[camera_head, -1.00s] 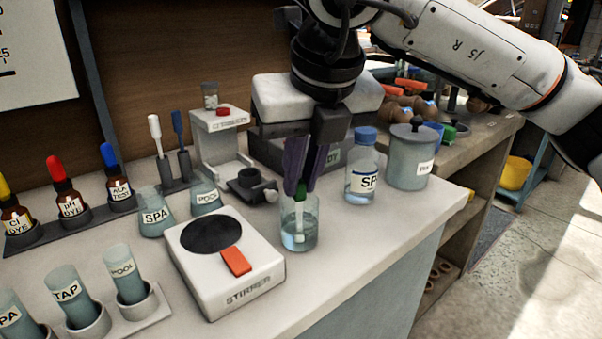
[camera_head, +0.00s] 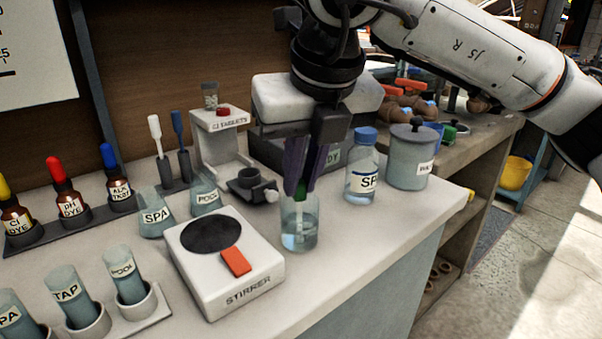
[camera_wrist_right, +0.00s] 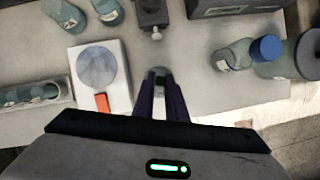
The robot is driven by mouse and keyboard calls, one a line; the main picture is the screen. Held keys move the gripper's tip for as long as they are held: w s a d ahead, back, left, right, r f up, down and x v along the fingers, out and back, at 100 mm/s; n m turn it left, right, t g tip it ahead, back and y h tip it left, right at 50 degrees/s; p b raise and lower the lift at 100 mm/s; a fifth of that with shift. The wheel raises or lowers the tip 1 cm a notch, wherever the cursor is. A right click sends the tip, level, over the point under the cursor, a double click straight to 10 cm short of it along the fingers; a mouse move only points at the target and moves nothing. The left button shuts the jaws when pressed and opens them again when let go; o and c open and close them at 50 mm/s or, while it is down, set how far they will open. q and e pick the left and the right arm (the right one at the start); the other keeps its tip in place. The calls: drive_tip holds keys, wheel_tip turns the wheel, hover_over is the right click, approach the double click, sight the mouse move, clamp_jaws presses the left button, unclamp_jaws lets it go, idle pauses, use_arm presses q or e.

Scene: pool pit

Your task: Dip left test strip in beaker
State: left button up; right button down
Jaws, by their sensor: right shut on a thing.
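A clear glass beaker (camera_head: 299,230) with pale liquid stands on the counter just right of the stirrer. In the right wrist view, the gripper's purple fingers (camera_wrist_right: 160,105) cover most of the beaker (camera_wrist_right: 159,76). My left gripper does not show.
The stirrer (camera_head: 264,280) with an orange switch is close left of the beaker. An SPA bottle (camera_head: 362,160) and a lidded jar (camera_head: 412,155) stand to the right. Labelled flasks (camera_head: 155,215), dropper bottles (camera_head: 69,200) and tubes (camera_head: 72,295) are left. The counter's front strip is clear.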

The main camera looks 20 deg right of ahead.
drive_tip(key=shift+r+p, duration=0.3)
drive_tip(key=shift+r, duration=0.1)
drive_tip(key=shift+r+p, duration=0.4)
drive_tip(key=shift+r, duration=0.25)
drive_tip(key=shift+r+p, duration=0.75)
drive_tip(key=shift+r, duration=0.4)
drive_tip(key=shift+r+p, duration=1)
drive_tip(key=shift+r, duration=0.45)
wheel_tip(320, 180, up, 3)
drive_tip(key=shift+r+p, duration=0.1)
drive_tip(key=shift+p, duration=0.9)
